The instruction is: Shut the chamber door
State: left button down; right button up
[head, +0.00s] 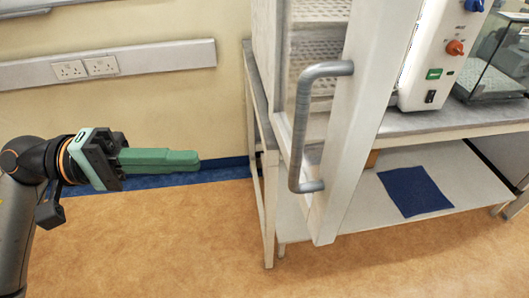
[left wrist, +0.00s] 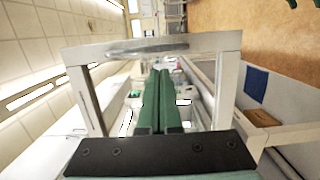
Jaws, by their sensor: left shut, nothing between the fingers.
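The chamber door (head: 360,125) is a white-framed panel standing ajar, swung out from the chamber toward me. A grey bar handle (head: 300,130) is fixed upright on its left side. The white chamber (head: 265,45) with perforated shelves shows behind it. My left gripper (head: 197,160) has green fingers closed together with nothing between them. It points right, to the left of the handle and apart from it. In the left wrist view the fingers (left wrist: 160,75) point toward the door frame (left wrist: 226,85), with the handle (left wrist: 147,48) across the top. My right gripper is out of view.
The chamber stands on a grey-topped bench (head: 450,122) with a lower shelf holding a dark blue cloth (head: 414,191). A control panel (head: 445,55) and a glass case (head: 495,60) are at the right. Wall sockets (head: 85,67) are at the left. The floor in front is clear.

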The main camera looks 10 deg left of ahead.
pick_arm(q)
jog(key=w+d+p, duration=0.2)
jog(key=d+p, duration=0.3)
jog(key=d, duration=0.6)
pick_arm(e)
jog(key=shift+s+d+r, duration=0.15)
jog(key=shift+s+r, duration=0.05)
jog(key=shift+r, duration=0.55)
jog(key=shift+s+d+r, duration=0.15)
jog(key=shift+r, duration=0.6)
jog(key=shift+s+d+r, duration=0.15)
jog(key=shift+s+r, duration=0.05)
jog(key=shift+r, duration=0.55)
pick_arm(q)
jog(key=shift+d, duration=0.2)
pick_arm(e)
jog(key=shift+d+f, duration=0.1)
